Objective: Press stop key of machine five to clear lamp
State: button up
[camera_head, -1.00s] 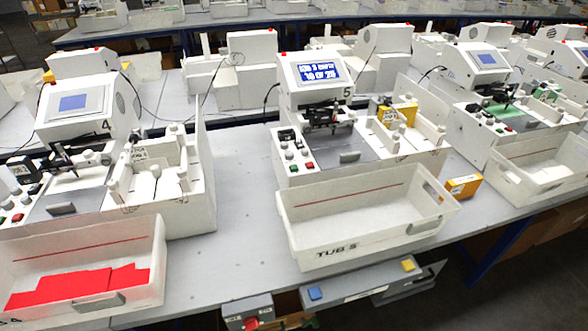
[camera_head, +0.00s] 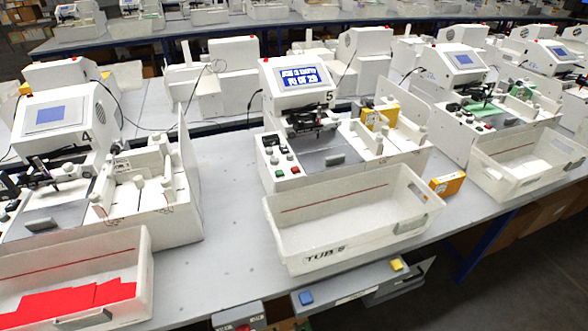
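Machine five (camera_head: 330,122) is a white plotter at the middle of the head view, with "5" beside its screen. Its tilted blue screen (camera_head: 301,77) shows white text too small to read surely. A small red lamp (camera_head: 265,60) sits on top of its housing; I cannot tell whether it is lit. Its control panel (camera_head: 286,172) at the front left carries small red and green keys and a dark knob. Which key is stop is not readable. My gripper is not in view.
The empty white tub marked "TUB 5" (camera_head: 325,257) stands in front of machine five. Machine four (camera_head: 60,122) is left, with red sheets (camera_head: 70,300) in its tub. A yellow box (camera_head: 447,184) lies right of tub five. Bare table (camera_head: 228,225) shows between the machines.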

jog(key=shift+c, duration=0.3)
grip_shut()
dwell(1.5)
